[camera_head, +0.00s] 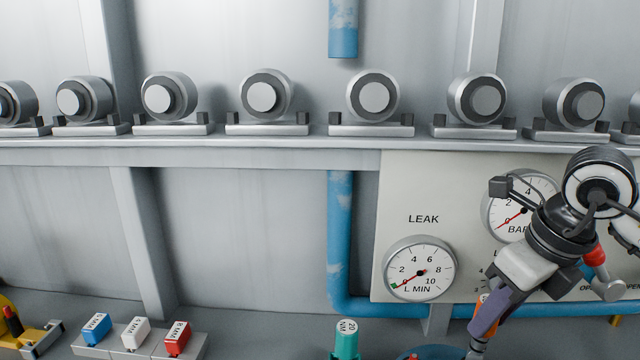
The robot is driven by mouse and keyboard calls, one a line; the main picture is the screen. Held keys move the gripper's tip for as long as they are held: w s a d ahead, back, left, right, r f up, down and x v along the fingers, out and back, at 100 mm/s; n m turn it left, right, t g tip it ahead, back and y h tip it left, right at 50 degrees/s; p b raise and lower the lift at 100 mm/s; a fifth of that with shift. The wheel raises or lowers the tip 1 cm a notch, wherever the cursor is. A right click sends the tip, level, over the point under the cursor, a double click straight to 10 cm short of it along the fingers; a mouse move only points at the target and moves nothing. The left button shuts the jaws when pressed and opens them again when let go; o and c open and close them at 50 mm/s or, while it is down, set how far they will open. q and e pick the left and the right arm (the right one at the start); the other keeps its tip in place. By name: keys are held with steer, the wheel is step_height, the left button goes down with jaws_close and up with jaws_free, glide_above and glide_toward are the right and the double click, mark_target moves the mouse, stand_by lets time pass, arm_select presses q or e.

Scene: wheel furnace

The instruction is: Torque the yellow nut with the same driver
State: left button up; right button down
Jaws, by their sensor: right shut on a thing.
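My right arm comes in from the right, and its gripper (487,322) points down near the bottom edge, right of centre. It is shut on an orange tool (484,313), which is mostly hidden by the purple finger and cut off by the frame's edge. I cannot tell whether it is the driver. A teal tool marked 20 NM (346,341) stands upright to the left of the gripper, apart from it. No yellow nut can be made out. My left gripper is not in view.
A panel has a LEAK gauge (420,268) and a BAR gauge (515,207), partly behind my arm. A blue pipe (341,240) runs down and right. Blue (96,327), white (136,332) and red (178,338) blocks stand at lower left. Rollers (262,97) line the shelf.

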steer(key=shift+r+p, duration=0.4)
steer(key=shift+r, duration=0.3)
steer(key=shift+r+p, duration=2.6)
steer(key=shift+r, duration=0.95)
